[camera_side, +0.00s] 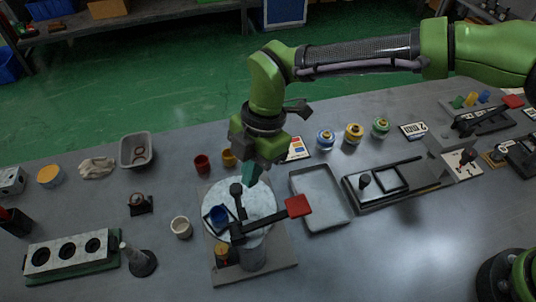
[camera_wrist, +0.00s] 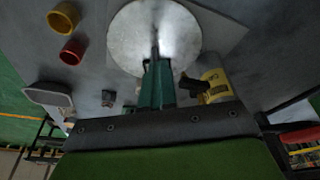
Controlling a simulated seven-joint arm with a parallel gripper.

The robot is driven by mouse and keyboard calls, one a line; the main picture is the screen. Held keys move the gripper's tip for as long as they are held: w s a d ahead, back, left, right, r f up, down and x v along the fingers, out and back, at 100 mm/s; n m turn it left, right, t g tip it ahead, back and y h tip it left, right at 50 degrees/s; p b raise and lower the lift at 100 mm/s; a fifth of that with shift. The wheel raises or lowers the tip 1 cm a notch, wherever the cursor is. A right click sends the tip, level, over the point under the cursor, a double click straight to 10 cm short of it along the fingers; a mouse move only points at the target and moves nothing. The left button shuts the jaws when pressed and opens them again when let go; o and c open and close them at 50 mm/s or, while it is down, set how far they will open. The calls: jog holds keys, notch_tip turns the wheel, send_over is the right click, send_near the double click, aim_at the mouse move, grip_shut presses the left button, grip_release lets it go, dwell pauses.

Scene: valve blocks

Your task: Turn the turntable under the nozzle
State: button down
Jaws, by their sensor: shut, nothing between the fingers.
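The turntable (camera_side: 262,200) is a pale round disc on a grey base plate, and it also shows in the wrist view (camera_wrist: 130,40). A black arm with a red square end (camera_side: 298,205) crosses over the disc; I cannot tell if this is the nozzle.
A red cup (camera_side: 202,164) and a yellow cup (camera_side: 229,158) stand behind the turntable. A grey tray (camera_side: 322,222) lies close on its right. A white cup (camera_side: 181,227) stands on its left. A block with holes (camera_side: 68,252) sits at the front left.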

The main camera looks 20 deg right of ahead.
jog(key=shift+s+f, duration=0.2)
jog(key=shift+f, duration=0.35)
jog(key=shift+w+a, duration=0.15)
jog(key=shift+w, duration=0.15)
jog(key=shift+w+a, duration=0.25)
jog(key=shift+w, duration=0.2)
jog(key=shift+w+a, duration=0.15)
jog(key=shift+a, duration=0.05)
dwell(0.4)
jog(key=shift+w, duration=0.1)
jog(key=shift+w+d+r, duration=0.1)
jog(key=shift+w+d, duration=0.2)
jog(key=shift+w, duration=0.05)
notch_tip(320, 180, up, 6)
dwell(0.4)
jog(key=shift+r, duration=0.1)
